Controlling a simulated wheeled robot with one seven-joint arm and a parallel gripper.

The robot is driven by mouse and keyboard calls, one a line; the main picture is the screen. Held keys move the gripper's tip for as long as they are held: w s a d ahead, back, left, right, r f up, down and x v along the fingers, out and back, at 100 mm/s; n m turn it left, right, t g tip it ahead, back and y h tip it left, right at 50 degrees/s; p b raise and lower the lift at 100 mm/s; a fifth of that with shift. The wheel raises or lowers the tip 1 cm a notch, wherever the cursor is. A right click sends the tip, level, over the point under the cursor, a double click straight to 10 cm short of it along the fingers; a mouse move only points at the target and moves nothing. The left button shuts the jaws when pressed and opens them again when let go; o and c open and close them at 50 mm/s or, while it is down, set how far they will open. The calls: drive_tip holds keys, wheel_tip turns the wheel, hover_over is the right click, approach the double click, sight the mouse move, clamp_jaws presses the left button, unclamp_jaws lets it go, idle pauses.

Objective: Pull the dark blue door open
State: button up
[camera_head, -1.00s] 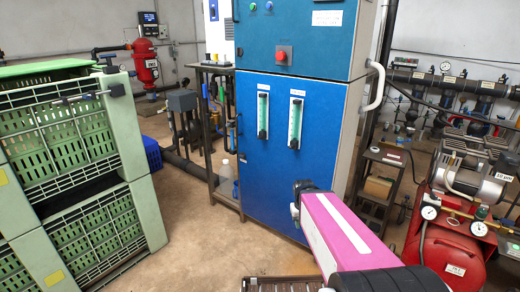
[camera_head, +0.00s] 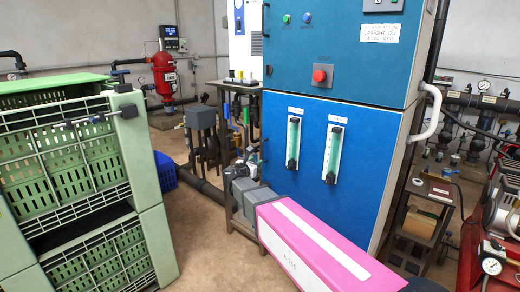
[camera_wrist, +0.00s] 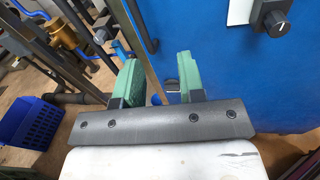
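The dark blue door (camera_head: 310,170) is the lower front of a tall cabinet and looks closed. It carries two green gauges. In the wrist view, the blue panel (camera_wrist: 235,90) fills the right side, with a black knob at upper right. A dark bar (camera_wrist: 139,22), seemingly a handle, runs along the panel's left part, just beyond my fingers. My gripper (camera_wrist: 158,68) is open, its two green-tipped fingers apart with nothing held between them. In the head view, my pink arm reaches to the door's lower left edge and hides part of it.
Green crates (camera_head: 75,170) are stacked at left. A blue basket (camera_head: 165,171) lies on the floor behind them. A pipe rack stands left of the cabinet. A small cart (camera_head: 432,200) and a red compressor (camera_head: 475,245) stand at right. Open floor lies between crates and cabinet.

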drive_tip(key=shift+n+t, duration=0.4)
drive_tip(key=shift+n, duration=0.2)
drive_tip(key=w+d, duration=0.1)
drive_tip(key=w, duration=0.6)
drive_tip(key=w+d+r, duration=0.1)
drive_tip(key=w, duration=0.2)
drive_tip(key=shift+w+d+r, duration=0.1)
drive_tip(key=shift+w+d, duration=0.15)
drive_tip(key=shift+d, duration=0.1)
drive_tip(key=shift+y, duration=0.3)
clamp_jaws()
